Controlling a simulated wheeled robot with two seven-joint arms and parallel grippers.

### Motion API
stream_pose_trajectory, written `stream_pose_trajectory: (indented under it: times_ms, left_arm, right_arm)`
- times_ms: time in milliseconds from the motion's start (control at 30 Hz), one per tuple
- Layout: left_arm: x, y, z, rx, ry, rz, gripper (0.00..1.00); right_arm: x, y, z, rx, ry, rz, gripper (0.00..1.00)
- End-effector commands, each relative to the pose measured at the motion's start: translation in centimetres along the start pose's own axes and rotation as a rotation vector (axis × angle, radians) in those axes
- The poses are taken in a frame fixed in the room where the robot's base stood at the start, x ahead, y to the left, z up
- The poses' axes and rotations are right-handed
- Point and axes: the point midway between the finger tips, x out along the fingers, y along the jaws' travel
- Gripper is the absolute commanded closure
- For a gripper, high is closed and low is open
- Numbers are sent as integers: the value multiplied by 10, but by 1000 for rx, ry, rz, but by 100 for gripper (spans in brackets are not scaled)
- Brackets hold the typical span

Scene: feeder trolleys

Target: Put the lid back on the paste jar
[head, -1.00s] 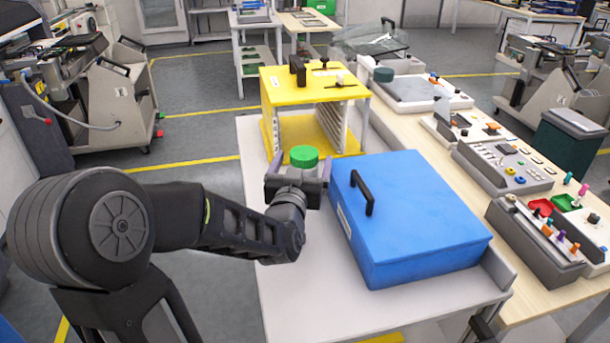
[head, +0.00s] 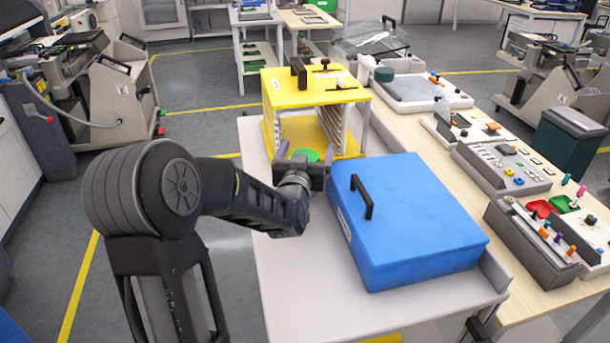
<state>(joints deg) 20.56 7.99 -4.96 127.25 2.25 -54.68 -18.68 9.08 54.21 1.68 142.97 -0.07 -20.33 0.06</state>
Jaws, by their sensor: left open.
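A round green lid (head: 306,155) shows on the white trolley top, just in front of the yellow rack. Its lower part is hidden by my left gripper, so I cannot tell whether it sits on the paste jar; no jar body is visible. My left gripper (head: 306,158) is open, with a finger on each side of the green lid. I cannot tell whether the fingers touch it. My right gripper is not in view.
A blue case (head: 420,225) with a black handle stands close to the right of my gripper. The yellow rack (head: 316,90) stands right behind the lid. The white trolley top (head: 290,275) is clear at the front left. A wooden bench (head: 428,160) with several trays runs along the right.

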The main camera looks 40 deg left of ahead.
Motion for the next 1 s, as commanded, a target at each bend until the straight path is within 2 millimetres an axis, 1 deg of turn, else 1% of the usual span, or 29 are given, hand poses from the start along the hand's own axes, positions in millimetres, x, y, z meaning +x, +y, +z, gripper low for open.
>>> stream_pose_trajectory:
  times_ms: [567, 1000]
  left_arm:
    - [0, 0, 0, -1, 0, 0, 11]
    - [0, 0, 0, -1, 0, 0, 47]
  right_arm:
    - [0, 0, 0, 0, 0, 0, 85]
    - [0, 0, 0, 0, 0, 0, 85]
